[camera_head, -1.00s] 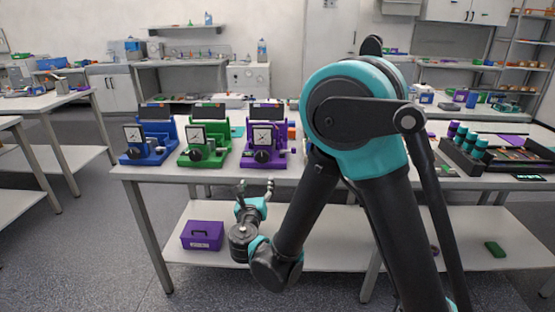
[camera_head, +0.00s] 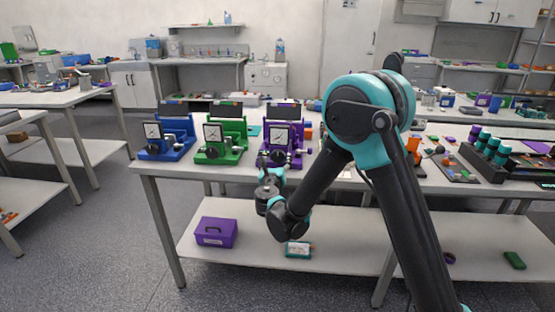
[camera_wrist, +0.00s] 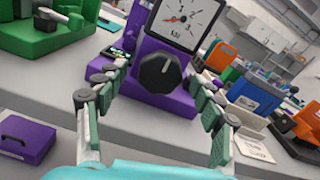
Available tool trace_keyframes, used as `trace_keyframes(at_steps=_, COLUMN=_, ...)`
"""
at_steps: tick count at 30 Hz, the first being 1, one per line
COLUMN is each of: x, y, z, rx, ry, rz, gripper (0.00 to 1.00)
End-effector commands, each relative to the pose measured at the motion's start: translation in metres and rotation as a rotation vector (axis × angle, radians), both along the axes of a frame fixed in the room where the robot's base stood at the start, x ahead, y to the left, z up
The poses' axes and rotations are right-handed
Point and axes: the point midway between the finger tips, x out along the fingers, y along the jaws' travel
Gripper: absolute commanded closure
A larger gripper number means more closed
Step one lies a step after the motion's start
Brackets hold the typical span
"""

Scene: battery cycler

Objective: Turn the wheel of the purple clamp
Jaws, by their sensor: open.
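The purple clamp (camera_head: 283,138) stands on the table, third from the left in a row after a blue and a green clamp. In the wrist view the purple clamp (camera_wrist: 150,52) shows a white dial gauge (camera_wrist: 184,20) above a black knobbed wheel (camera_wrist: 160,72). My gripper (camera_wrist: 158,100) is open, with one finger on each side of the wheel in the picture and nothing between them. I cannot tell how far the fingertips are from the wheel. In the head view my gripper (camera_head: 270,165) is just in front of the purple clamp, at the table's front edge.
The green clamp (camera_head: 222,135) and the blue clamp (camera_head: 166,138) stand to the left. A purple box (camera_head: 216,232) lies on the lower shelf. An orange object (camera_wrist: 226,52) and a blue bin (camera_wrist: 255,98) are to the right in the wrist view.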

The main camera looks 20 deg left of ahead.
Motion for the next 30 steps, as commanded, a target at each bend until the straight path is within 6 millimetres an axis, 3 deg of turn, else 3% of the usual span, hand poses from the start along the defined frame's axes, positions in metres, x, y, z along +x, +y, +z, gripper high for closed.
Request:
trace_keyframes(at_steps=6, x=0.014, y=0.003, z=0.000, rx=0.000, ry=0.000, rz=-0.001, gripper=0.32)
trace_keyframes(at_steps=14, x=0.015, y=0.003, z=0.000, rx=0.000, ry=0.000, rz=-0.001, gripper=0.32)
trace_keyframes(at_steps=26, x=0.015, y=0.003, z=0.000, rx=0.000, ry=0.000, rz=0.000, gripper=0.79)
trace_keyframes(at_steps=30, x=0.015, y=0.003, z=0.000, rx=0.003, ry=0.001, rz=0.000, gripper=0.82)
